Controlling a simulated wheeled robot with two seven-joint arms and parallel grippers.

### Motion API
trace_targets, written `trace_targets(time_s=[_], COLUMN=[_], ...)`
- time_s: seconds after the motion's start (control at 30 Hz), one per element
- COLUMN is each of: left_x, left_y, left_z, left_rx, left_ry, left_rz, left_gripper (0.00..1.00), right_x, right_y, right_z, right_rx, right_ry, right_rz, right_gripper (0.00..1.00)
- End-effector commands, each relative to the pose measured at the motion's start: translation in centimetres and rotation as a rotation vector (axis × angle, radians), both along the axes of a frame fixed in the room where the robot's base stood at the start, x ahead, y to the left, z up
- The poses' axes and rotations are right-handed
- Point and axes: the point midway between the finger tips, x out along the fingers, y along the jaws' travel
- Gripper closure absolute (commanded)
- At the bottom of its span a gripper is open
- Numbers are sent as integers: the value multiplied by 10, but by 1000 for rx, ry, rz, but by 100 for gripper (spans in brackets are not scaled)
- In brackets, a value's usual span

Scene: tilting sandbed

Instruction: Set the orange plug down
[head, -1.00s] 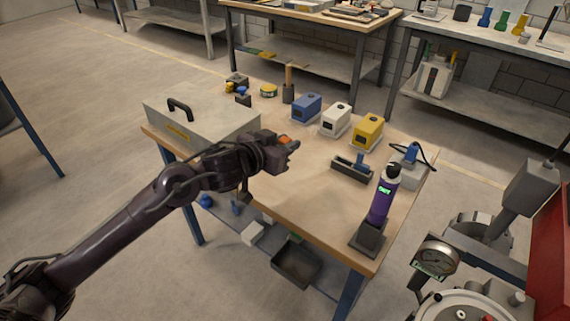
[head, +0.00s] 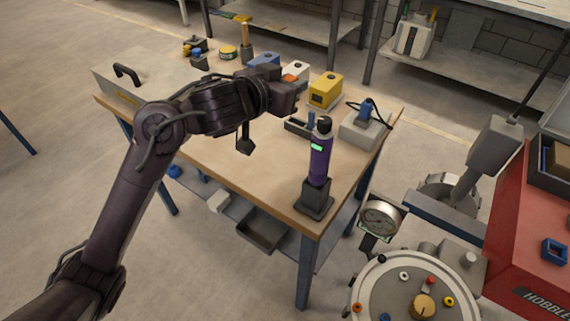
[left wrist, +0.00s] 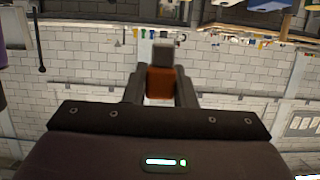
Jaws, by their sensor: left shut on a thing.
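My left gripper (head: 290,93) is above the far part of the wooden table, in front of the row of blue, white and yellow boxes. It is shut on the orange plug (left wrist: 160,82), which shows between its two fingers in the left wrist view. A grey piece sticks out beyond the orange part. In the head view the gripper mostly hides the plug. My right gripper is not in view.
The wooden table (head: 262,170) has bare room at its front. A round panel (head: 400,292) and red cabinet (head: 515,235) are at right.

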Motion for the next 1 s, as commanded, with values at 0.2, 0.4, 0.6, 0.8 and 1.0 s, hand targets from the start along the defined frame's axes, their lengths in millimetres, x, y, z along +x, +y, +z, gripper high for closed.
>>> trace_targets(time_s=[0.2,0.4,0.6,0.8,1.0], left_x=[-1,-1,-1,-1,-1], left_y=[-3,-2,-2,-2,-2], left_z=[-52,-106,-144,-160,-191], left_rx=[5,4,1,2,2], left_ry=[6,5,3,1,3], left_rz=[-4,-4,-4,-4,-3], left_gripper=[100,100,100,100,100], right_x=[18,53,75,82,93], right_y=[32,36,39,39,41], right_z=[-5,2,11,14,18], right_rx=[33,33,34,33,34], right_ry=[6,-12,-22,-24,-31], right_rz=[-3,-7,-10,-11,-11], right_gripper=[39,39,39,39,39])
